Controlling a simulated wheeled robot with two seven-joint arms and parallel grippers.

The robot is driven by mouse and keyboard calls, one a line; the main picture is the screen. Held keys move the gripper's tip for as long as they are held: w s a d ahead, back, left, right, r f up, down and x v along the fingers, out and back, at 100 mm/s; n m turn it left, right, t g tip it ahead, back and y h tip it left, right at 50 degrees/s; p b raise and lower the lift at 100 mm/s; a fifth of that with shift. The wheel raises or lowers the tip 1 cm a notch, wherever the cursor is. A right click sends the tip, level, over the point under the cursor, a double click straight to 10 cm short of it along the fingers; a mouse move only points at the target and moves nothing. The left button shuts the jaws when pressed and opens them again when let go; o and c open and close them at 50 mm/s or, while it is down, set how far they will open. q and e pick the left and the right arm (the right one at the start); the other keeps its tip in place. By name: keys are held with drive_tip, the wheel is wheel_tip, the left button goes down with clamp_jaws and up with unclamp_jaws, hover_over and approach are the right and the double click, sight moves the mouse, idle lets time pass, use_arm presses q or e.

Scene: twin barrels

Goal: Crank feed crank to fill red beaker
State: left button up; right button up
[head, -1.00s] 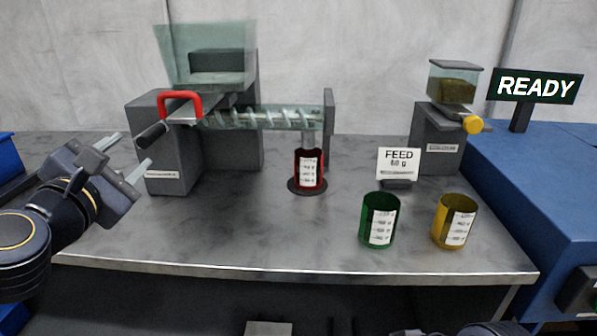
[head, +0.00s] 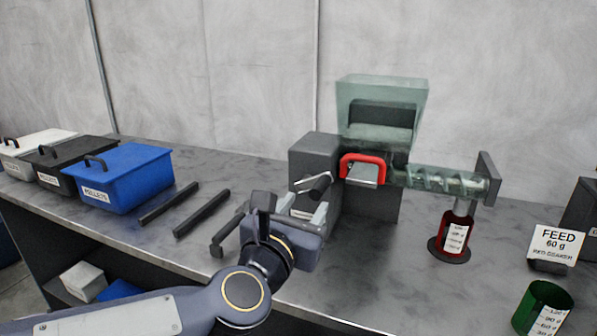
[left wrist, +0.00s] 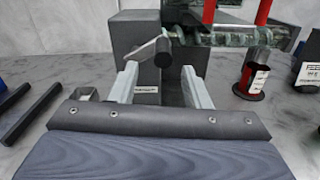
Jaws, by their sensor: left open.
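The feed crank has a silver arm and a dark cylindrical handle (head: 316,185), on the front of the grey feeder block (head: 316,155). My left gripper (head: 306,211) is open just in front of and below the handle. In the left wrist view the handle (left wrist: 163,52) shows between and beyond the two fingertips (left wrist: 160,76), with nothing held. The red beaker (head: 456,232) stands upright on a dark round pad under the outlet of the clear screw tube (head: 440,180); it also shows in the left wrist view (left wrist: 251,80). My right gripper is out of view.
A sign (head: 556,243) reads FEED 60 g, red beaker. A green beaker (head: 541,312) stands at the lower right. Blue (head: 135,178), black and white bins line the left, with two dark bars (head: 201,213) beside them. A red guard (head: 362,160) sits by the crank.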

sight(319, 189)
use_arm(q)
drive_tip(key=x, duration=0.7)
drive_tip(key=shift+w+d, duration=0.25)
drive_tip(key=shift+c, duration=0.2)
clamp_jaws()
